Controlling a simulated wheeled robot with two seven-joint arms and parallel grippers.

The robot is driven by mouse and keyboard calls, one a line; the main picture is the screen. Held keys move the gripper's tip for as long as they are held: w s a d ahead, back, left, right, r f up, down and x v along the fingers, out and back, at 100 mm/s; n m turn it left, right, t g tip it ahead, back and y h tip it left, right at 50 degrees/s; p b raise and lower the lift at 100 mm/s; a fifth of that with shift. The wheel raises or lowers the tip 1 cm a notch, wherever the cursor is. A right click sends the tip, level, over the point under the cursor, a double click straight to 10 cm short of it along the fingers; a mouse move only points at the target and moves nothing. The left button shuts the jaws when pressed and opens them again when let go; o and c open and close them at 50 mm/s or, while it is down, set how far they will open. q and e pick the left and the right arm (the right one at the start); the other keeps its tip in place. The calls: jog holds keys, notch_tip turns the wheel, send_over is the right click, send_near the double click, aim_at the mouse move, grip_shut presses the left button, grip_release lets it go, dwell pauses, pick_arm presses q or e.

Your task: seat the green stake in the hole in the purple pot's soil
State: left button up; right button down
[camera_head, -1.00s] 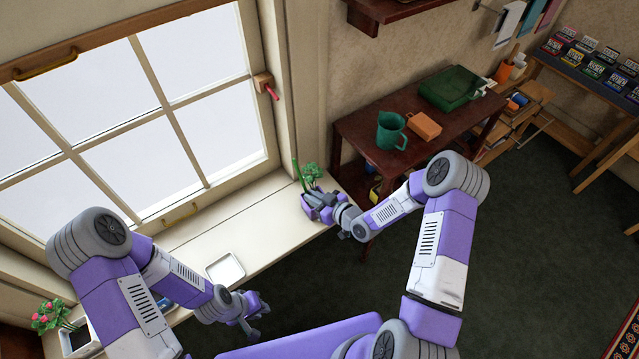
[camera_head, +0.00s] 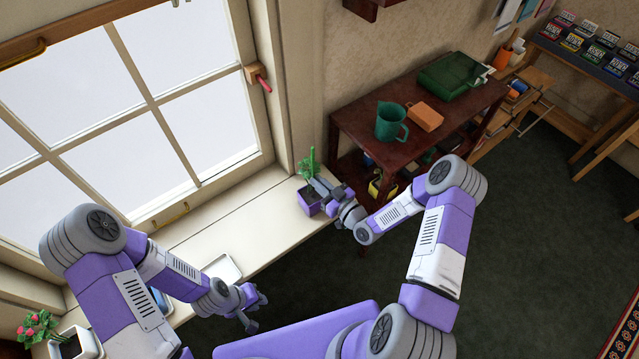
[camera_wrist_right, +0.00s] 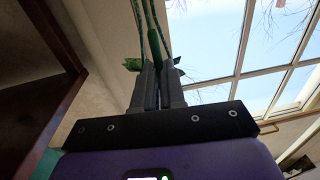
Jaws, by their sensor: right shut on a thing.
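The purple pot (camera_head: 309,204) stands on the window sill with a green plant (camera_head: 307,172) in it. My right gripper (camera_head: 320,186) is at the pot's upper right side, in front of part of its top. It is shut on the green stake (camera_wrist_right: 153,42), which stands up between the two fingers in the right wrist view. In the head view, the stake is hard to tell apart from the leaves. The soil's hole and the stake's lower end are hidden, so I cannot tell whether they meet. My left gripper (camera_head: 256,306) is open and empty by the sill's front edge.
The sill (camera_head: 240,222) is clear between the purple pot and a white tray (camera_head: 222,270).

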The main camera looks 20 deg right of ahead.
aim_at(320, 200)
notch_tip(320, 200, down, 6)
jog(key=b, duration=0.3)
jog(key=shift+r, duration=0.1)
jog(key=shift+f, duration=2.1)
dwell(1.0)
jog(key=c, duration=1.1)
grip_release()
jog(key=shift+s+d, duration=0.1)
jog(key=p+v, duration=0.2)
jog(key=v, duration=0.5)
jog(key=shift+s, duration=0.15)
